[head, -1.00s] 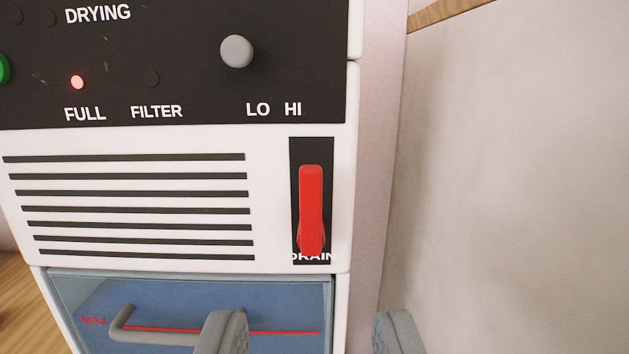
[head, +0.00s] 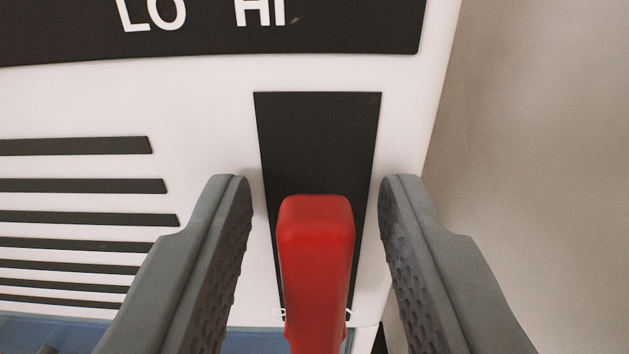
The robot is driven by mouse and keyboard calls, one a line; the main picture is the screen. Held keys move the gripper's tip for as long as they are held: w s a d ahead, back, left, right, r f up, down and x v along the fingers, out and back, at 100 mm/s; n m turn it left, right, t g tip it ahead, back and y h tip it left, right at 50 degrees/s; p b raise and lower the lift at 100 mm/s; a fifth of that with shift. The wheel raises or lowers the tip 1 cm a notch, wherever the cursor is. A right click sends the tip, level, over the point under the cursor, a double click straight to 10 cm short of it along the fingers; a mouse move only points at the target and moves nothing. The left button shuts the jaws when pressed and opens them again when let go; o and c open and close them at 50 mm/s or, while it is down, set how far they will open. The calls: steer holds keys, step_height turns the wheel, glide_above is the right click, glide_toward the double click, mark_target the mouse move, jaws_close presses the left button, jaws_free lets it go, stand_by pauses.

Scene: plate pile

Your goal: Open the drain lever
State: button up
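The red drain lever (head: 317,265) stands out from a black plate (head: 318,140) on the white front of the machine. Its top end points up, and its lower end runs off the bottom of the view. The lever covers most of the DRAIN label. My gripper (head: 315,190) is open, with one grey finger on each side of the lever. A gap shows between the lever and each finger, so neither finger appears to touch it.
Dark vent slots (head: 80,217) run across the white panel at left. A black control panel (head: 345,25) with LO and HI lettering is above. A pale wall (head: 540,150) is at right. The top of a blue compartment (head: 40,332) shows at lower left.

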jaws_close()
steer(key=shift+d+m, duration=0.15)
steer(key=shift+m, duration=0.15)
steer(key=m, duration=0.1)
steer(key=d+m, duration=0.1)
steer(key=m, duration=0.1)
steer(key=shift+d+f, duration=0.15)
steer(key=shift+d, duration=0.05)
steer(key=shift+d+f+m, duration=0.45)
steer(key=shift+f+m, duration=0.25)
steer(key=shift+m, duration=1.7)
steer(key=shift+d+f+m, duration=0.5)
steer(key=shift+f+m, duration=0.2)
steer(key=shift+m, duration=1.7)
steer(key=shift+d+f+m, duration=0.45)
steer(key=shift+f+m, duration=0.25)
steer(key=shift+m, duration=1.7)
